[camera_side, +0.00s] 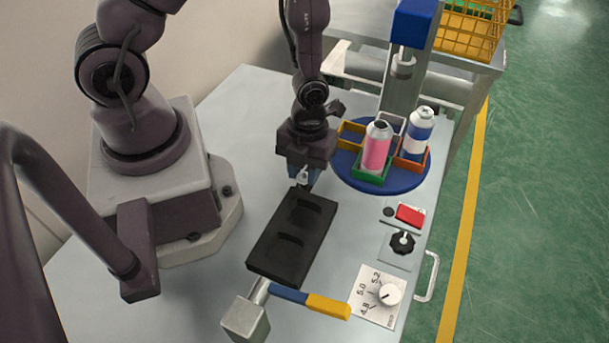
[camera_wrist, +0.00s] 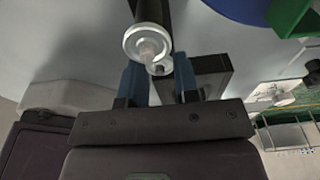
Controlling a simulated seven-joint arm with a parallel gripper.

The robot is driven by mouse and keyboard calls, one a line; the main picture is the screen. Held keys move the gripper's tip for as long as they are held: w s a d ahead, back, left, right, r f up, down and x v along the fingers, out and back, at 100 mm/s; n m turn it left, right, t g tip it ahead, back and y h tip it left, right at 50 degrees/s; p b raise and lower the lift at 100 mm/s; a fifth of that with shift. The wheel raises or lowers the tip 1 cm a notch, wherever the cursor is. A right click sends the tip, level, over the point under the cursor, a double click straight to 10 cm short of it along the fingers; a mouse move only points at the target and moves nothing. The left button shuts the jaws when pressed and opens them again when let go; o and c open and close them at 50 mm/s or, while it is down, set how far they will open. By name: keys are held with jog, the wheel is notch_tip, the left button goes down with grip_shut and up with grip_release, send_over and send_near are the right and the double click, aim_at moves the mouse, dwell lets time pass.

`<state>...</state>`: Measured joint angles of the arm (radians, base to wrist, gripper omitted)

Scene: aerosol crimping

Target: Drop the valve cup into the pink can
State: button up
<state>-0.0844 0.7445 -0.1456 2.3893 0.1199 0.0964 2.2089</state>
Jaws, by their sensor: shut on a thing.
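The valve cup (camera_side: 303,174) is a small silvery part held between my gripper's fingers. In the wrist view it is a round metal disc (camera_wrist: 147,43) with a pale centre. My gripper (camera_side: 302,184) is shut on it, above the far end of the black tray. In the wrist view the blue fingers of my gripper (camera_wrist: 159,70) stand on either side of the cup. The pink can (camera_side: 376,149) stands upright in a green holder (camera_side: 371,178) on the blue turntable, right of my gripper and apart from it. Its top looks dark and open. The wrist view does not show the pink can.
The blue turntable (camera_side: 402,183) also carries a blue-and-white can (camera_side: 418,132) and a yellow holder (camera_side: 350,134). A blue-headed press (camera_side: 414,22) stands behind it. The black tray (camera_side: 261,264), a lever (camera_side: 310,301), a red button (camera_side: 410,215) and dials lie nearer.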

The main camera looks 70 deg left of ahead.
jog(key=shift+r, duration=0.15)
jog(key=shift+r, duration=2.4)
jog(key=shift+r, duration=0.15)
notch_tip(320, 180, up, 16)
jog(key=w+d+n, duration=0.1)
jog(key=w+n, duration=0.3)
jog(key=w+d+n+t, duration=0.1)
jog(key=w+n, duration=0.3)
jog(key=w+d+n, duration=0.1)
jog(key=w+n, duration=0.3)
jog(key=shift+w, duration=0.25)
send_over(382, 118)
notch_tip(382, 118, down, 5)
jog(key=shift+r, duration=0.2)
jog(key=shift+f, duration=1.85)
jog(key=shift+f, duration=0.15)
